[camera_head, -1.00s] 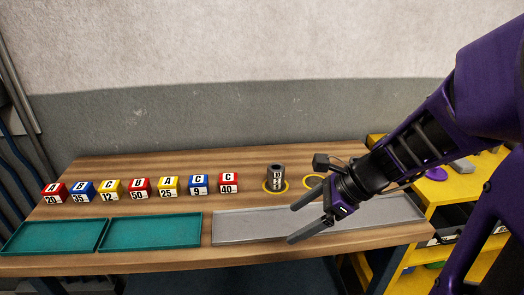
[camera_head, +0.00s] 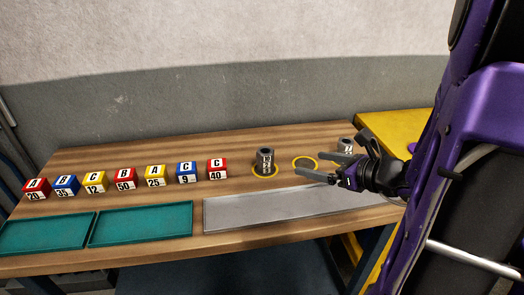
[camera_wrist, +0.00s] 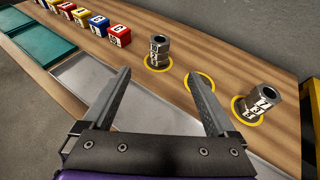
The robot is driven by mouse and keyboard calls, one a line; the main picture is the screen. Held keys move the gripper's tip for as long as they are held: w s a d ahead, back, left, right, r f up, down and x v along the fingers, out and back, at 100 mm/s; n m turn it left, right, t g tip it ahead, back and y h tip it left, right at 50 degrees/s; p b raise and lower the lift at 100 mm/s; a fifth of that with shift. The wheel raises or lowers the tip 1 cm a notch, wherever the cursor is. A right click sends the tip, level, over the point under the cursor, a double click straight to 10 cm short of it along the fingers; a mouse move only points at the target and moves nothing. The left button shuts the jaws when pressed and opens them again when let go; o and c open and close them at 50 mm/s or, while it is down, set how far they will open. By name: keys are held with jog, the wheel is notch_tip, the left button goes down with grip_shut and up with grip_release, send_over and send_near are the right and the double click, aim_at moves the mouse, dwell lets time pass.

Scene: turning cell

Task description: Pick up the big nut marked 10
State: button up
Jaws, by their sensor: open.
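Two grey metal nut stacks stand upright on the wooden bench. The left stack (camera_head: 264,161) is in a yellow ring; it also shows in the wrist view (camera_wrist: 159,50). The right stack (camera_head: 346,144) is partly behind my gripper in the head view and plain in the wrist view (camera_wrist: 260,103), also in a yellow ring. Both carry white labels with dark figures that I cannot read surely, so I cannot tell which is marked 10. My gripper (camera_head: 310,165) is open and empty, its fingers pointing left; in the wrist view (camera_wrist: 160,74) the stacks lie beyond and right of the fingers.
An empty yellow ring (camera_head: 304,163) lies between the stacks. A grey tray (camera_head: 250,212) lies along the bench front, with two green trays (camera_head: 140,224) to its left. Several coloured lettered blocks (camera_head: 125,177) stand in a row at left. A yellow table (camera_head: 395,130) is at right.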

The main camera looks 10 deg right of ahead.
jog(key=b, duration=0.1)
send_near(269, 152)
jog(key=x, duration=0.2)
jog(key=f+x, duration=0.1)
jog(key=x, duration=0.6)
jog(key=shift+w+a+r, duration=0.25)
jog(key=shift+w+a, duration=0.1)
jog(key=shift+w, duration=0.05)
grip_shut()
